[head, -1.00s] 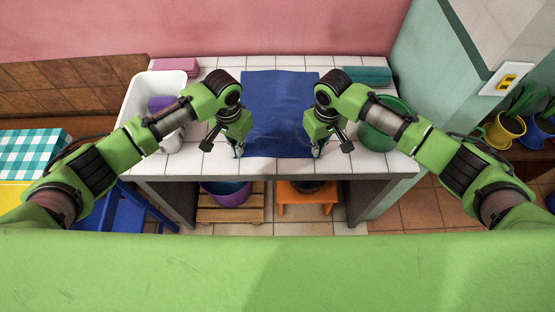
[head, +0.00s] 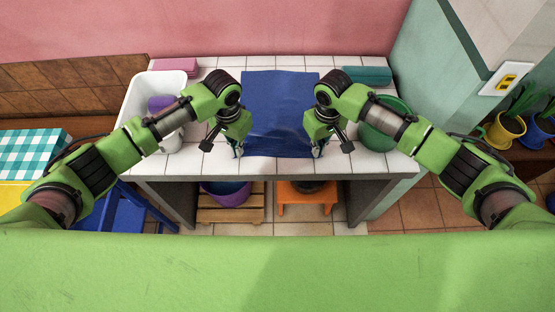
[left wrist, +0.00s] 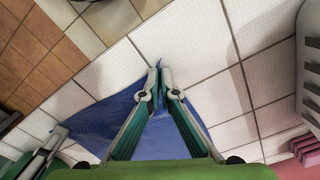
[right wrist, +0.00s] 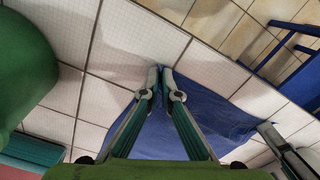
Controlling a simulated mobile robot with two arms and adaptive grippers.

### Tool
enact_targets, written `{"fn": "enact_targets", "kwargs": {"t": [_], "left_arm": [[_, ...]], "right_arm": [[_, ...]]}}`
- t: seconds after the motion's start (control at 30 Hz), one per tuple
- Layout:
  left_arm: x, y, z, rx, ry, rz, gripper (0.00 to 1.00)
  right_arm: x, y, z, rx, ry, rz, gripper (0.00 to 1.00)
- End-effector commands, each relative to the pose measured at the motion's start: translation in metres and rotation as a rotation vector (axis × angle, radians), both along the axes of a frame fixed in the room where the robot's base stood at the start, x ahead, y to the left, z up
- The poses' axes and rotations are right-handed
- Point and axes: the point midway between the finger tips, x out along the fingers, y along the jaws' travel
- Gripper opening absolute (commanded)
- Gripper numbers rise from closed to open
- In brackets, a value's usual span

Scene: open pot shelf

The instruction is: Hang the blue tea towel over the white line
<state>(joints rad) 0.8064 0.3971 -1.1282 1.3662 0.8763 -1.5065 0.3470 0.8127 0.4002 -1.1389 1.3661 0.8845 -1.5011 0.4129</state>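The blue tea towel (head: 279,105) lies spread on the white tiled counter. It also shows in the left wrist view (left wrist: 98,122) and the right wrist view (right wrist: 222,115). My left gripper (head: 238,153) is at the towel's near left corner; in the left wrist view its fingertips (left wrist: 159,72) are together with blue cloth at them. My right gripper (head: 318,153) is at the near right corner; its fingertips (right wrist: 160,72) are also closed together on the cloth. Both are low, close to the counter top. I cannot make out a white line in these views.
A white basin (head: 133,110) with a purple item stands at the counter's left, and a green bowl (head: 378,137) at its right. Pink (head: 175,64) and teal folded cloths (head: 367,75) lie at the back. An orange stool (head: 308,193) and a purple tub (head: 226,193) are underneath.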

Motion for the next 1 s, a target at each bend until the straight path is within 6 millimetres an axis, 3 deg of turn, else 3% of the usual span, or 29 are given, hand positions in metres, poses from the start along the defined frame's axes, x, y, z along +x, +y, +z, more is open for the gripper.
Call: {"fn": "enact_targets", "kwargs": {"t": [0.27,0.8,1.0], "left_arm": [[0.000,0.002,0.001,0.004,0.001,0.002,0.00],[0.000,0.001,0.041,0.002,0.001,0.001,0.00],[0.000,0.001,0.045,0.002,0.001,0.000,0.00]], "right_arm": [[-0.001,-0.002,0.000,-0.006,0.004,-0.001,0.00],[0.000,-0.001,0.041,-0.003,0.001,-0.001,0.00],[-0.001,-0.001,0.045,-0.002,0.001,0.000,0.00]]}}
